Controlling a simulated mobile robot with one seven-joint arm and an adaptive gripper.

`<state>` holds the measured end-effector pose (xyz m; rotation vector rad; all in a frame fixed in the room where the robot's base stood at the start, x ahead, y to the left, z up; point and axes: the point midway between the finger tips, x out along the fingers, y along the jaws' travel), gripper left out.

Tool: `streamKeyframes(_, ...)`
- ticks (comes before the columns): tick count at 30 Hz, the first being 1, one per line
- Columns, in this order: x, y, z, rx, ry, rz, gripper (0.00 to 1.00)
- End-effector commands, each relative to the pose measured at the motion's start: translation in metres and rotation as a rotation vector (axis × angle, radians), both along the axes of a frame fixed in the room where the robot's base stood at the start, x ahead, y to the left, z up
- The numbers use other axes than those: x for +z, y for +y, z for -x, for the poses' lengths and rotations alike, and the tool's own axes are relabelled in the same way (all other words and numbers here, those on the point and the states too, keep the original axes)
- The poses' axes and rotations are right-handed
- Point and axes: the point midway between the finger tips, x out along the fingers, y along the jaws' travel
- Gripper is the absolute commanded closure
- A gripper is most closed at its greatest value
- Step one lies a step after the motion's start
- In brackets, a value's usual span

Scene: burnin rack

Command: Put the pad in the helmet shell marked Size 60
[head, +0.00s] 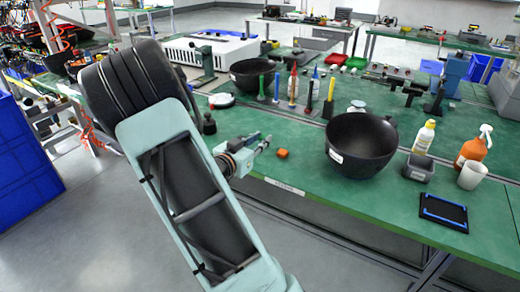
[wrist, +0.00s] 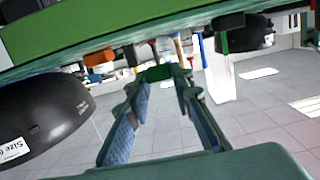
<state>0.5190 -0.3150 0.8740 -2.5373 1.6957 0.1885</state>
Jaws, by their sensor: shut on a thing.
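My gripper (head: 264,143) is at the front edge of the green bench. In the wrist view its fingers (wrist: 158,80) are closed on a small dark green piece (wrist: 158,73), which may be the pad. I cannot make this piece out in the head view. A large black helmet shell (head: 362,138) stands open side up on the bench, right of my gripper; its label is too small to read. A black shell at left in the wrist view (wrist: 40,118) has a label starting "Size", its number cut off. A second black shell (head: 252,72) stands farther back.
A small orange block (head: 282,153) lies just right of my gripper. Several upright tools (head: 293,87) stand behind. A grey box (head: 417,168), a white cup (head: 472,175), bottles (head: 424,136) and a blue-edged dark tray (head: 444,212) lie to the right of the large shell.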

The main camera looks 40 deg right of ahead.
Motion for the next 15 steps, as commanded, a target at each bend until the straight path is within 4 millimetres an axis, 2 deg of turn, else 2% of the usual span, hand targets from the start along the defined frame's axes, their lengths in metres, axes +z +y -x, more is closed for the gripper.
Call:
streamKeyframes(6,-0.030,-0.002,-0.004,0.000,0.004,0.001,0.87)
streamKeyframes(15,-0.033,-0.002,-0.004,0.000,0.001,0.000,0.87)
